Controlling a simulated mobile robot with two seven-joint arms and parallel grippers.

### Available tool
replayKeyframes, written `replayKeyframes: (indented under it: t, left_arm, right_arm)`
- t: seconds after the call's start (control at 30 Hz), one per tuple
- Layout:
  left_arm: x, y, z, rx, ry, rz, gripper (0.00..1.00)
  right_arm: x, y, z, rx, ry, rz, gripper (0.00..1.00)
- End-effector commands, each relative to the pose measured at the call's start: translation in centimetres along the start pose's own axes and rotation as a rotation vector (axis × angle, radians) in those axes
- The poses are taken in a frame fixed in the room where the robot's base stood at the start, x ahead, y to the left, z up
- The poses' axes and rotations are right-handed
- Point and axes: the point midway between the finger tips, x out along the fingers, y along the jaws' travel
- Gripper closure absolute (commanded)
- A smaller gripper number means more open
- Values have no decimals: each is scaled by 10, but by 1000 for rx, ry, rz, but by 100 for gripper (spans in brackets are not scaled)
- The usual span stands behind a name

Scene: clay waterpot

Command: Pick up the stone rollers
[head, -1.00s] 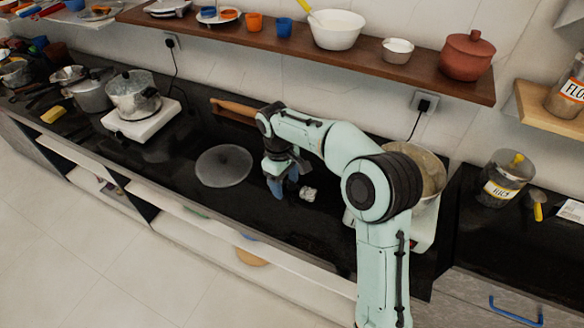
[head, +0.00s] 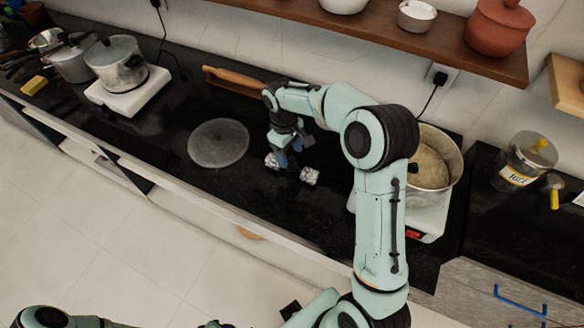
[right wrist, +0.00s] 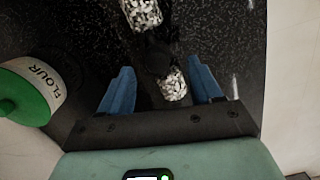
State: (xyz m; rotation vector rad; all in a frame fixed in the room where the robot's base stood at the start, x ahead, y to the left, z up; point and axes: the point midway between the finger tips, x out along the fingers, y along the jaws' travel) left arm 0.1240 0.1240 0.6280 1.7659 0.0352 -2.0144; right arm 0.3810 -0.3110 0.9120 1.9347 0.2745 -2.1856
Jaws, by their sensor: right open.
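Two small speckled grey-white stone rollers lie on the black counter, one at the right (head: 310,176) and one at the left (head: 270,160) in the head view. My right gripper (head: 284,157) points down close over them and partly hides the space between them. In the right wrist view its blue fingers (right wrist: 162,82) are spread apart and empty. One roller (right wrist: 173,86) shows between the fingertips, nearer the right finger. The other (right wrist: 141,12) lies farther off at the top edge. A dark patch lies between them; I cannot tell what it is. My left gripper does not show.
A flat grey disc (head: 218,143) lies left of the gripper. A wooden rolling pin (head: 234,75) lies behind. A pot (head: 434,160) on a white scale stands right. A FLOUR jar (right wrist: 30,90) shows in the wrist view. A shelf (head: 420,52) runs above. The counter front is clear.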

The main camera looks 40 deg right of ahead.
Motion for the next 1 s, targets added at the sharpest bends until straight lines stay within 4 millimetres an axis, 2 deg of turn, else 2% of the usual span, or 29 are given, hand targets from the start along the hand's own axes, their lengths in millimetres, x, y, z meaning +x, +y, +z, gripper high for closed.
replayKeyframes:
  t: [0.17,0.4,0.5,0.77,0.97,1.0]
  left_arm:
    - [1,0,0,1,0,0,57]
    - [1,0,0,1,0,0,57]
    - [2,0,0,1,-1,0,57]
    - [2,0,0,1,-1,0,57]
    - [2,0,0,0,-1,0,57]
    - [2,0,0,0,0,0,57]
  right_arm:
    - [12,0,0,0,-1,0,36]
    - [47,2,3,-1,-2,-1,36]
    - [56,3,3,-1,0,0,36]
    - [59,3,2,-1,1,1,36]
    - [58,3,2,0,2,1,98]
    - [58,3,2,0,2,1,100]
